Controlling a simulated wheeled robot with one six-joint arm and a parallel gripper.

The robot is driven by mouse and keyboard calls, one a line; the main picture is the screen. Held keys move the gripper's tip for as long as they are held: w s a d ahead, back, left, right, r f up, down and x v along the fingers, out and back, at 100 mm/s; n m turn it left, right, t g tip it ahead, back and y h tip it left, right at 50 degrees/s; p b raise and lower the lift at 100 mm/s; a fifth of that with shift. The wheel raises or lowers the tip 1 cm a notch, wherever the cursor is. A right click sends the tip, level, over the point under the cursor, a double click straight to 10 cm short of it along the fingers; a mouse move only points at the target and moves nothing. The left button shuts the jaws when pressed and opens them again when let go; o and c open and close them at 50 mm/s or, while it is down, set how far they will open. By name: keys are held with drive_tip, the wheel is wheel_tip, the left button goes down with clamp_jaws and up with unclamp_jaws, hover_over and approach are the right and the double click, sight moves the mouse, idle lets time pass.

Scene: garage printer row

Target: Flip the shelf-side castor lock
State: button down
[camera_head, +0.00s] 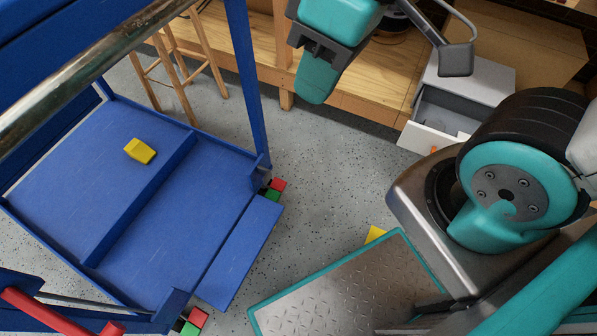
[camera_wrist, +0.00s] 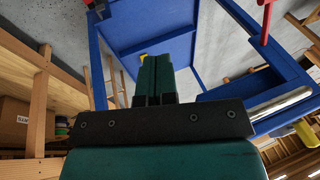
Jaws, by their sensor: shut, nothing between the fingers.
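The blue cart (camera_head: 160,215) stands at the left with a low deck. At its corner nearer the wooden shelf, a castor lock shows a red piece (camera_head: 278,184) and a green piece (camera_head: 271,195) beside the deck edge. A second red-and-green pair (camera_head: 197,317) sits at the nearer corner. My gripper (camera_head: 316,83) is above the floor, up and right of the shelf-side lock and apart from it. Its teal fingers (camera_wrist: 153,80) are together and empty in the wrist view, where the cart (camera_wrist: 155,25) lies beyond them. The castor lock is not clear there.
A yellow block (camera_head: 140,151) lies on the cart deck. A wooden shelf (camera_head: 360,75) runs along the back. A grey cabinet with an open drawer (camera_head: 430,138) is behind right. A wooden stool (camera_head: 178,75) stands behind the cart. Grey floor (camera_head: 325,165) is clear between cart and shelf.

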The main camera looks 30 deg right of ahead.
drive_tip(key=shift+f, duration=0.1)
drive_tip(key=n+g+h+b, duration=0.1)
drive_tip(key=n+h+b, duration=0.2)
drive_tip(key=n+b, duration=1.35)
hover_over(284, 182)
drive_tip(key=w+d+p, duration=0.2)
drive_tip(key=d, duration=0.1)
wheel_tip(284, 182, down, 44)
drive_tip(key=n, duration=0.1)
drive_tip(key=shift+w+d+f+n+y, duration=0.15)
drive_tip(key=shift+f+n+y, duration=0.2)
drive_tip(key=shift+f, duration=0.25)
drive_tip(key=a+f+b, duration=0.1)
drive_tip(key=f+b, duration=0.2)
drive_tip(key=f, duration=0.3)
drive_tip(key=s+a+f+b, duration=0.1)
drive_tip(key=f+b, duration=0.2)
drive_tip(key=f, duration=0.4)
drive_tip(key=s+a+f+b, duration=0.1)
drive_tip(key=f+b, duration=0.3)
drive_tip(key=f, duration=0.2)
drive_tip(key=shift+s+f, duration=0.1)
drive_tip(key=shift+f, duration=0.25)
